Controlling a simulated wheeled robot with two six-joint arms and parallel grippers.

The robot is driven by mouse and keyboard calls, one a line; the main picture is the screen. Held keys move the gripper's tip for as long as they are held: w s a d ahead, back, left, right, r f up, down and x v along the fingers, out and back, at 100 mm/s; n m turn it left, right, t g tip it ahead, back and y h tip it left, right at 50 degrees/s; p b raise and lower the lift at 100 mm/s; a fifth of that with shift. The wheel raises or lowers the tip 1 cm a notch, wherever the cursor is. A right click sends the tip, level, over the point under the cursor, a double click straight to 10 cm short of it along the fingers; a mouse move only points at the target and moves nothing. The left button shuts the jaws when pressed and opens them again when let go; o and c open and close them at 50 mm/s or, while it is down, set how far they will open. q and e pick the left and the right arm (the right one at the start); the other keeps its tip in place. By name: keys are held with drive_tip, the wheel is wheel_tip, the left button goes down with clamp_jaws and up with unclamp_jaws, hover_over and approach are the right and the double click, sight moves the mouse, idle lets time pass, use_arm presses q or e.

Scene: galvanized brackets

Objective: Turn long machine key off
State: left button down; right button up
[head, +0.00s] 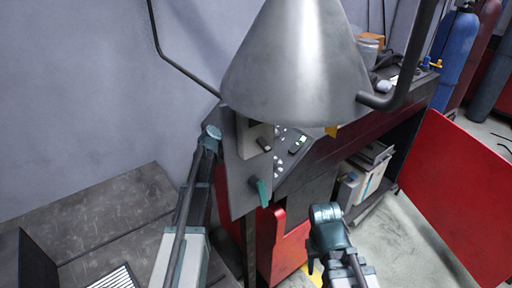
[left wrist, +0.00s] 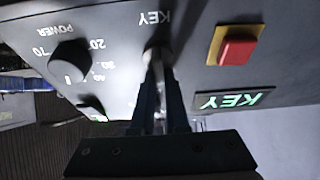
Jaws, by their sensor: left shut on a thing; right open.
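The machine key (left wrist: 156,66) sits in the round lock under the KEY label on the dark panel (left wrist: 120,40), which shows upside down in the left wrist view. My left gripper (left wrist: 157,98) is shut on the key, with its two blue-grey fingers on either side of it. A lit green KEY sign (left wrist: 232,100) is to the right of the fingers. In the head view my left wrist (head: 211,137) is by the machine's left side; its fingers and the key are hidden. My right gripper (head: 326,214) is open in front of the red machine, away from the key.
A red push button (left wrist: 238,47) and a black POWER knob (left wrist: 70,60) flank the key. A large metal hood (head: 296,65) hangs over the machine's controls. A red panel (head: 460,195) and gas cylinders (head: 456,45) are at the right.

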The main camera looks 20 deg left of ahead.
use_arm(q)
drive_tip(key=shift+s+a+f, duration=0.1)
drive_tip(key=shift+s+f, duration=0.15)
drive_tip(key=shift+s, duration=0.1)
drive_tip(key=c, duration=0.9)
unclamp_jaws()
drive_tip(key=shift+w+a, duration=0.15)
drive_tip(key=shift+a, duration=0.1)
drive_tip(key=shift+d, duration=0.1)
drive_tip(key=shift+r, duration=0.1)
